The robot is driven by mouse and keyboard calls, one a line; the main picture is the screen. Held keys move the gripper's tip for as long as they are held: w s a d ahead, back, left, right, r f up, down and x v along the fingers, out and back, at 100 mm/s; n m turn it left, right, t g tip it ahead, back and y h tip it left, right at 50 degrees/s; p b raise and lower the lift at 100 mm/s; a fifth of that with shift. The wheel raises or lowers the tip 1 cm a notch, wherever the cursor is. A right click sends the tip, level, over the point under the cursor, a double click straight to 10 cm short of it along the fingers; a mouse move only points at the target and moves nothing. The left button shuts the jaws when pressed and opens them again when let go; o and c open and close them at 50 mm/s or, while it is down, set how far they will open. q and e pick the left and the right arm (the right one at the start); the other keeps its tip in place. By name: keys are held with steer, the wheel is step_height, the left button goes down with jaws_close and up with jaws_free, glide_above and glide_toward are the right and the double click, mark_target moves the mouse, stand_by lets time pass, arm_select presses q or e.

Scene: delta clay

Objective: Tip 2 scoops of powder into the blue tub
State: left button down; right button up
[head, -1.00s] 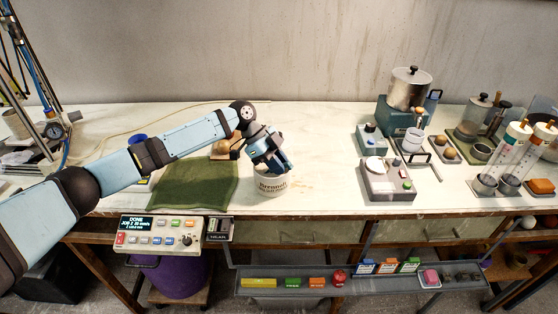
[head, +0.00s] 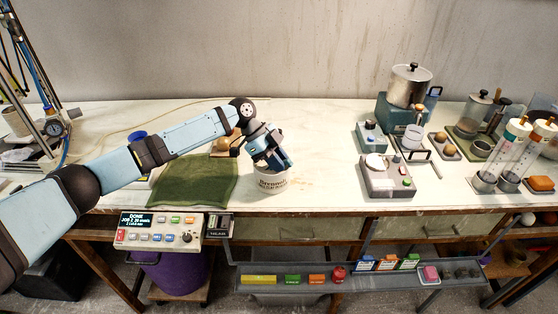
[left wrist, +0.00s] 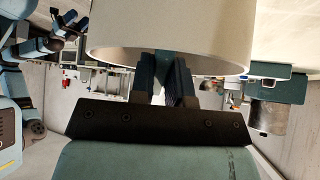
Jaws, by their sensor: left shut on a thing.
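My left gripper (head: 275,165) points down at the mouth of a cream tub (head: 270,186) with dark lettering, which stands on the bench. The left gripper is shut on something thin. What it holds is hidden, and I cannot make out a scoop or any powder. In the left wrist view, the dark fingers (left wrist: 166,80) are close together at the rim of a big cream cylinder (left wrist: 165,25). A blue round thing (head: 137,136), perhaps the blue tub, is partly hidden behind my left arm. My right gripper is not in view.
A green cloth (head: 190,182) lies left of the cream tub. A control box (head: 160,232) sits at the front edge. Scales (head: 385,178), a metal pot (head: 410,85), jars and slanted tubes crowd the right. The bench between the cream tub and the scales is clear.

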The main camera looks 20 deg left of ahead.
arm_select(q)
steer(key=shift+r+p, duration=2.7)
steer(key=shift+r, duration=1.45)
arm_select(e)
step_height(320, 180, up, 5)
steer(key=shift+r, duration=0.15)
